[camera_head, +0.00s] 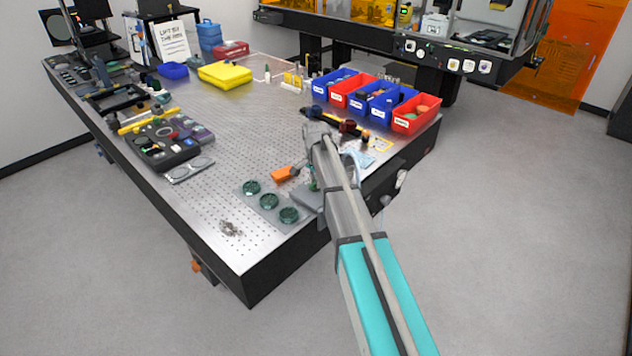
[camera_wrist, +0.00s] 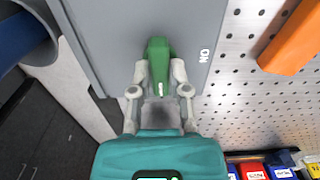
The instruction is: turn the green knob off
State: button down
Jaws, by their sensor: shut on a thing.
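The green knob (camera_wrist: 158,62) stands on a grey panel (camera_wrist: 105,35) in the wrist view. My gripper (camera_wrist: 160,74) has one finger on each side of the knob and is shut on it. The knob's long side runs up and down the picture, with a pale mark at its lower end. A white "ON" label (camera_wrist: 203,55) is right of the knob. No "OFF" label shows. In the head view a little of the green knob (camera_head: 313,186) shows beside my arm at the table's right edge; the rest is hidden.
An orange block (camera_wrist: 292,40) lies right of the panel on the perforated table (camera_head: 200,215). A plate with green round parts (camera_head: 269,201) is left of the panel in the head view. Red and blue bins (camera_head: 416,114) stand behind. Open floor lies on the right.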

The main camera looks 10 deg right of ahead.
jog(key=shift+w, duration=0.1)
dwell(0.4)
jog(key=c, duration=0.6)
grip_release()
